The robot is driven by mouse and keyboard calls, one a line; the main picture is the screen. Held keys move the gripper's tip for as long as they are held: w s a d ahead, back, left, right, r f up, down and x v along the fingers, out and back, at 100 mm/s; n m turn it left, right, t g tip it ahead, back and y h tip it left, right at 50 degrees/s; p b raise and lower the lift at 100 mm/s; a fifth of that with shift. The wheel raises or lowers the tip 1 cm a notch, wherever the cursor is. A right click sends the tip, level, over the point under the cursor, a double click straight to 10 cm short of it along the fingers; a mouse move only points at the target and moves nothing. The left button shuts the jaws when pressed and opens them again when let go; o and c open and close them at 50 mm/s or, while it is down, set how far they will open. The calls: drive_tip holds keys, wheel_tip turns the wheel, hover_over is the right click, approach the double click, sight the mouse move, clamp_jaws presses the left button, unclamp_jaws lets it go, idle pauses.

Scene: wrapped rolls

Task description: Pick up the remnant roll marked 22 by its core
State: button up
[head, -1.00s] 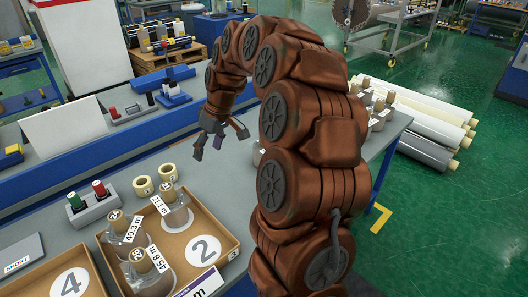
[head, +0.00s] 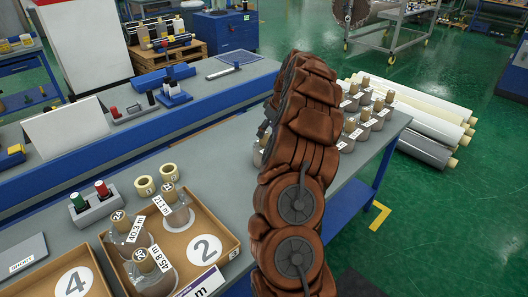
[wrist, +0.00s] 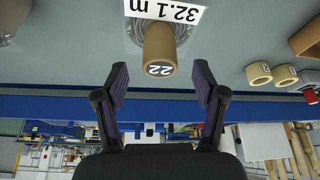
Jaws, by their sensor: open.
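The roll marked 22 (wrist: 158,44) shows in the wrist view, with a bare brown core end bearing the number and a clear wrapped body labelled 32.1 m. My gripper (wrist: 160,76) is open, with one finger on each side of the picture and the core end centred just beyond the gap. I see no contact between fingers and core. In the head view my arm covers most of the gripper, and I cannot pick out roll 22 there.
Several wrapped rolls (head: 364,122) stand at the bench's right end, beside my arm. A cardboard tray marked 2 (head: 231,238) holds 3 wrapped rolls. A tray marked 4 (head: 98,270) is left of it. Two tape rings (head: 146,186) sit behind. The bench middle (head: 222,155) is clear.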

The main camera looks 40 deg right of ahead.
sight(264, 148)
drive_tip(key=shift+p+x, duration=1.4)
drive_tip(key=shift+x, duration=1.45)
drive_tip(key=shift+w+r, duration=0.1)
drive_tip(key=shift+w, duration=0.1)
drive_tip(key=shift+c, duration=0.3)
clamp_jaws()
